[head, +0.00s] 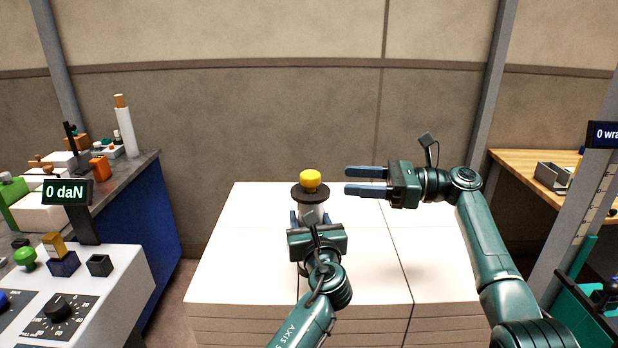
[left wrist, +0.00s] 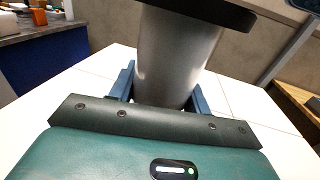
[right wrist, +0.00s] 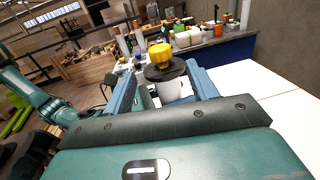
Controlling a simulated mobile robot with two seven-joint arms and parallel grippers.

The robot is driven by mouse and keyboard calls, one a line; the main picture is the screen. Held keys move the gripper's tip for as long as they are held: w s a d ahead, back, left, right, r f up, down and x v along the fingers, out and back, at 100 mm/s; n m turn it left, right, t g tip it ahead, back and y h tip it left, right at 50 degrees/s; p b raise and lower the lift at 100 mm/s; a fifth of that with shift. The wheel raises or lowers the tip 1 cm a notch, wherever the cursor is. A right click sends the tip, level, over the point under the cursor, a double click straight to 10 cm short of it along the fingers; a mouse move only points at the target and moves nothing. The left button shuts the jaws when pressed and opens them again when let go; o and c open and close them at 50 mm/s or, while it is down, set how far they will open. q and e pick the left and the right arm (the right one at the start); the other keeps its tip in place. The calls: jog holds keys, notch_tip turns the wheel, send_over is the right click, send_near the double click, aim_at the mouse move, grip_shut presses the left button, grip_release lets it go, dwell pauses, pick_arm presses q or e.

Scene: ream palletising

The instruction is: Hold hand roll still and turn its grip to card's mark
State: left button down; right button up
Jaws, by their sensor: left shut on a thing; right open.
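The hand roll stands upright on the white stack top. It has a yellow grip (head: 310,181), a black disc (head: 310,191) and a pale body below. My left gripper (head: 311,217) is shut on the body below the disc; the left wrist view shows the grey body (left wrist: 175,55) between its fingers. My right gripper (head: 366,181) is open and empty, to the right of the grip, its fingers level and pointing left toward it. The right wrist view shows the yellow grip (right wrist: 160,54) ahead, between and beyond the fingers. I cannot make out a card or its mark.
The white stack top (head: 240,250) is clear around the roll. A control panel with a "0 daN" display (head: 67,192) and a cluttered blue bench (head: 140,225) stand at the left. A wooden bench (head: 520,170) and a grey post stand at the right.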

aim_at(309, 173)
jog(key=a, duration=0.6)
jog(key=w+a, duration=0.1)
jog(key=a, duration=0.2)
jog(key=shift+w+a, duration=0.1)
jog(key=shift+a, duration=0.25)
jog(key=c, duration=1)
jog(key=shift+f+m+t, duration=0.1)
jog(key=shift+m+t, duration=0.2)
jog(key=shift+t, duration=0.2)
jog(key=m+t+h, duration=0.1)
jog(key=m+t, duration=0.1)
jog(key=t, duration=0.1)
jog(key=shift+t, duration=0.3)
jog(key=shift+w+m+t+h, duration=0.1)
jog(key=shift+m+t+h, duration=1.2)
jog(key=shift+m+t, duration=0.65)
jog(key=shift+t, duration=0.35)
jog(key=o, duration=1)
